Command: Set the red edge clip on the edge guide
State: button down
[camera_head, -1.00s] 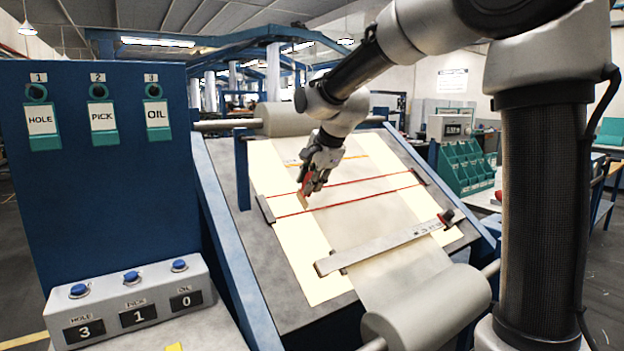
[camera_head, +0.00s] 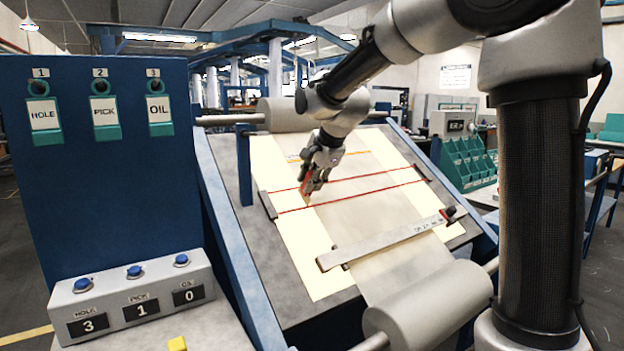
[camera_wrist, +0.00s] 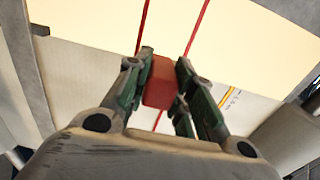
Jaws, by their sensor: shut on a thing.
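My gripper (camera_head: 310,186) is over the left part of the inclined fabric panel, close to the two red lines. In the wrist view my gripper (camera_wrist: 160,85) has its two green-padded fingers shut on the red edge clip (camera_wrist: 160,82). The clip is a small red block; in the head view only a sliver of red (camera_head: 305,187) shows between the fingers. I cannot tell whether the clip touches the panel. No part is clearly marked as the edge guide; a dark grey bar (camera_head: 267,205) lies at the left ends of the red lines.
A metal ruler-like bar (camera_head: 385,240) crosses the fabric below the red lines. Fabric rolls lie at the top (camera_head: 290,114) and bottom (camera_head: 430,312). A blue panel (camera_head: 110,210) with tags and a button box (camera_head: 130,300) stand on the left. Green bins (camera_head: 468,165) are behind right.

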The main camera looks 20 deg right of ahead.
jog(key=shift+x, duration=0.75)
jog(key=c, duration=1.1)
grip_release()
jog(key=shift+c, duration=0.2)
jog(key=v, duration=1.1)
jog(key=shift+s+r, duration=0.25)
jog(key=shift+r, duration=0.1)
